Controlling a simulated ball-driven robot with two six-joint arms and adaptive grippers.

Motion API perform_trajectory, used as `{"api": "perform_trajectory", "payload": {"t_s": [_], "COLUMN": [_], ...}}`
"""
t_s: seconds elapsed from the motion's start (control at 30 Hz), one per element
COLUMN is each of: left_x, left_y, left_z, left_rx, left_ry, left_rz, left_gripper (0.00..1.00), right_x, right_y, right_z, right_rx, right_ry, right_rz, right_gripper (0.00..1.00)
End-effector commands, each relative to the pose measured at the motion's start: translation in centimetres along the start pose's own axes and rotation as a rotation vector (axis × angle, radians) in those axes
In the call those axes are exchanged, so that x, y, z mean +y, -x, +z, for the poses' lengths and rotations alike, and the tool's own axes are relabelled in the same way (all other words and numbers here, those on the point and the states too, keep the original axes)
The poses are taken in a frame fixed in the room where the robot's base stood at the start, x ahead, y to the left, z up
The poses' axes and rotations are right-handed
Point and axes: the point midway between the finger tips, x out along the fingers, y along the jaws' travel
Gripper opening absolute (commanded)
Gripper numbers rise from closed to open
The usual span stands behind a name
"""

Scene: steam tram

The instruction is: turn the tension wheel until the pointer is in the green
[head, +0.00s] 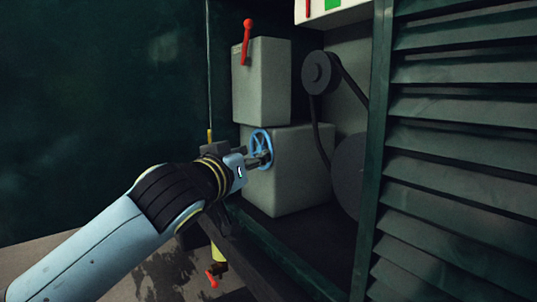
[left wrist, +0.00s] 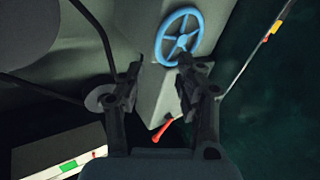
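The blue spoked tension wheel (head: 261,149) stands on the front of the lower grey box. It shows in the left wrist view (left wrist: 179,37) just beyond my fingertips. My left gripper (head: 259,160) is at the wheel's near side. In the left wrist view my left gripper's (left wrist: 160,66) fingers are apart with nothing between them; one fingertip overlaps the wheel's lower rim. I cannot tell if it touches. A white gauge panel (head: 350,4) is cut off at the top, with a green patch (head: 332,4) and a red mark left of it. Whether that mark is the pointer is unclear. My right gripper is out of view.
An upper grey box (head: 263,82) carries a red-handled lever (head: 247,40). Dark pulleys (head: 318,72) and a belt are right of the boxes. A green louvred shutter (head: 460,130) closes off the right side.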

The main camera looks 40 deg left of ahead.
Motion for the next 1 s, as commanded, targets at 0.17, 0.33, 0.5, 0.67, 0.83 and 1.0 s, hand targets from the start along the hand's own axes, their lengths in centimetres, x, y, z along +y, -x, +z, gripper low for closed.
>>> {"api": "perform_trajectory", "payload": {"t_s": [0.17, 0.33, 0.5, 0.67, 0.83, 1.0], "left_x": [0.0, 0.0, 0.0, 0.0, 0.0, 0.0], "left_y": [-3.7, -6.0, -7.0, -7.0, -7.0, -7.0], "left_z": [-0.1, -0.1, 0.0, 0.0, 0.0, 0.0], "left_rx": [0.002, 0.001, 0.001, 0.000, 0.000, 0.000], "left_ry": [0.001, -0.001, -0.001, -0.002, -0.002, -0.002], "left_rz": [-0.002, -0.001, 0.000, 0.000, 0.000, 0.000], "left_gripper": [0.36, 0.36, 0.36, 0.36, 0.24, 0.02], "right_x": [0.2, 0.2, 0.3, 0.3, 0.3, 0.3], "right_y": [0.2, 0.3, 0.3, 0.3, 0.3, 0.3], "right_z": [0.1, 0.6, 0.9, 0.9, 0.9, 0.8], "right_rx": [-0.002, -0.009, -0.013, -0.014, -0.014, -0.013], "right_ry": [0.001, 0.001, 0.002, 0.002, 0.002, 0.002], "right_rz": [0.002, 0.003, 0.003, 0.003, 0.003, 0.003], "right_gripper": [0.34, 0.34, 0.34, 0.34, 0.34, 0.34]}}
